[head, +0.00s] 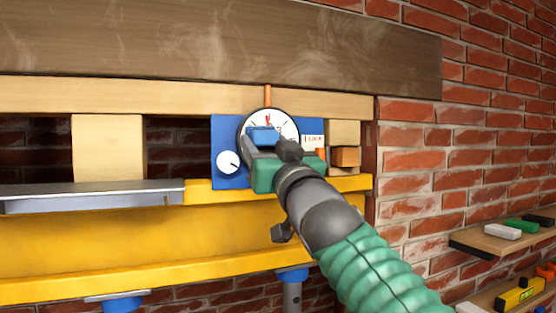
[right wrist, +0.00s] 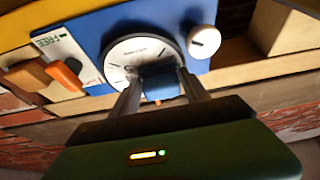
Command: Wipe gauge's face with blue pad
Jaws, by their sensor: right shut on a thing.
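The gauge (head: 284,122) is a round white dial with a black rim on a blue panel (head: 229,132). It also shows in the right wrist view (right wrist: 125,55). My right gripper (head: 264,143) is in front of the dial's lower part and is shut on the blue pad (head: 262,133). In the right wrist view the blue pad (right wrist: 160,85) sits between the two fingers at the dial's lower edge. The pad overlaps the dial's face; I cannot tell whether it touches it. My left gripper is not in view.
A white knob (head: 228,161) is left of the dial, and a small label card (head: 313,140) is right of it. Wood blocks (head: 345,156) stand to the right. A yellow beam (head: 150,240) runs below. Shelves (head: 500,240) with small items are on the brick wall at right.

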